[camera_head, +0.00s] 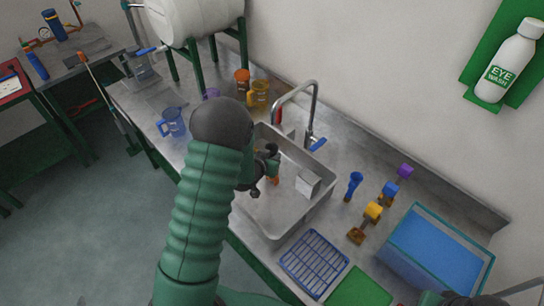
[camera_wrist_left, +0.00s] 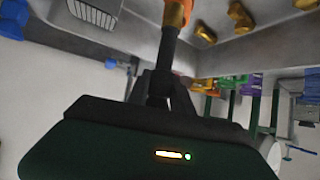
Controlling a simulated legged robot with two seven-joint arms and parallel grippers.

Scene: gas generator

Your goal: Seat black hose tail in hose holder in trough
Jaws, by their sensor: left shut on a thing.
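My left gripper (camera_head: 260,172) is over the metal trough (camera_head: 318,215), inside its left part. It is shut on the black hose tail (camera_wrist_left: 169,45), which runs up from the fingers in the left wrist view. An orange-brown piece (camera_wrist_left: 176,14) is at the hose's far end in that view. A small white block (camera_head: 307,183), possibly the hose holder, stands in the trough to the right of the gripper. My left arm hides part of the trough. A dark part at the bottom right edge of the head view may belong to my right arm; its fingers cannot be made out.
A faucet (camera_head: 312,112) rises behind the trough. A blue mug (camera_head: 173,122) and amber cups (camera_head: 260,93) stand left and behind. Coloured fittings (camera_head: 373,211), a blue wire rack (camera_head: 314,263) and a blue bin (camera_head: 437,246) stand on the right.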

